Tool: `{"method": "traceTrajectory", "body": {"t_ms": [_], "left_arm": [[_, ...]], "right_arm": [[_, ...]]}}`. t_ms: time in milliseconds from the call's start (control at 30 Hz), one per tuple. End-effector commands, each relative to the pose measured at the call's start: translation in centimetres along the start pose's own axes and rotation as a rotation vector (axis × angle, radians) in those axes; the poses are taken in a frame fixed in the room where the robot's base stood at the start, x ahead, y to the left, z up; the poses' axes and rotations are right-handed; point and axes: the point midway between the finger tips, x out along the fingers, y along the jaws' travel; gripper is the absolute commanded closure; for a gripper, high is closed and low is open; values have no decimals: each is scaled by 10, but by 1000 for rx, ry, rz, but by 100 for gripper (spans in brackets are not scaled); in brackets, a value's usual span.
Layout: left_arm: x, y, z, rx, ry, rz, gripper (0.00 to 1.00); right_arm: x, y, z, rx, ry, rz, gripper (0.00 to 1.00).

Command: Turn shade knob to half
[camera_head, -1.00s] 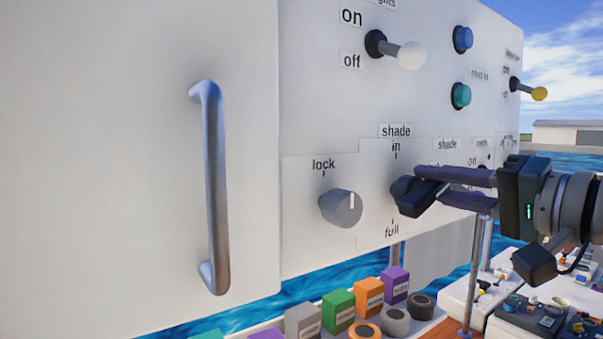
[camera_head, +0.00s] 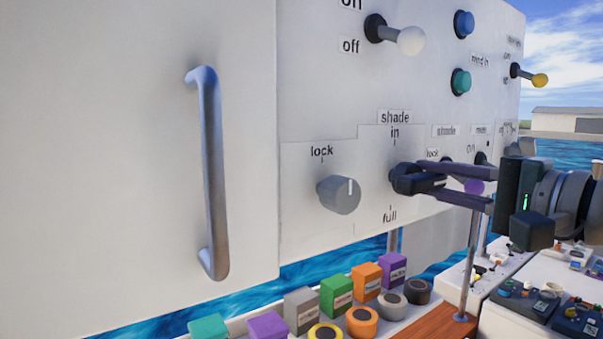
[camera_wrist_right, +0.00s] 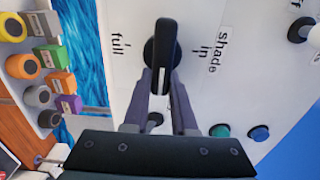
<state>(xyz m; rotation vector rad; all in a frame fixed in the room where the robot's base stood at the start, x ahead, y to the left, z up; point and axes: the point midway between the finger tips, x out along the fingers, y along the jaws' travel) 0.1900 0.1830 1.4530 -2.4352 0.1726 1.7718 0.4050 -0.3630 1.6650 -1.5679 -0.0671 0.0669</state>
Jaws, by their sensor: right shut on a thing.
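The shade knob (camera_head: 405,179) is a dark knob on the white panel, between the labels "in" above and "full" below. In the right wrist view the black knob (camera_wrist_right: 162,50) shows a white mark on its grip bar, lying between the "full" and "in" labels. My right gripper (camera_head: 440,190) reaches in from the right, its fingers at the knob. In the wrist view the gripper (camera_wrist_right: 162,85) has one finger on each side of the bar, shut on it. My left gripper is not in view.
A grey lock knob (camera_head: 340,194) sits left of the shade knob. A metal handle (camera_head: 211,175) stands out from the panel at left. A white-tipped lights switch (camera_head: 410,41) is above. Several coloured blocks and rings lie below, with an orange block (camera_head: 367,279) among them.

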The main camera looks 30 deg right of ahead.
Motion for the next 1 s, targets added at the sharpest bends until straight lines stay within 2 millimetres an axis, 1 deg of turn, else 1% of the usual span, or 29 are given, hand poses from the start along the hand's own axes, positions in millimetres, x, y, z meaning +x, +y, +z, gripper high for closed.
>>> {"method": "traceTrajectory", "body": {"t_ms": [200, 233, 467, 767, 867, 967, 1000], "left_arm": [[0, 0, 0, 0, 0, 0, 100], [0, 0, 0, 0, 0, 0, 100], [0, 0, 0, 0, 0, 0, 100], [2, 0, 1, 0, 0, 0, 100], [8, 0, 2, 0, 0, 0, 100], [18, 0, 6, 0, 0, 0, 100], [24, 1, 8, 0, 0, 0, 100]], "right_arm": [[0, 0, 0, 0, -1, 0, 100], [0, 0, 0, 0, -1, 0, 72], [0, 0, 0, -1, 0, 0, 46], [-2, 1, 0, -2, 0, 1, 45], [-11, 4, 0, -2, 1, 1, 45], [-26, 6, 0, -5, 0, 3, 45], [-34, 8, 0, -4, 1, 2, 45]]}}
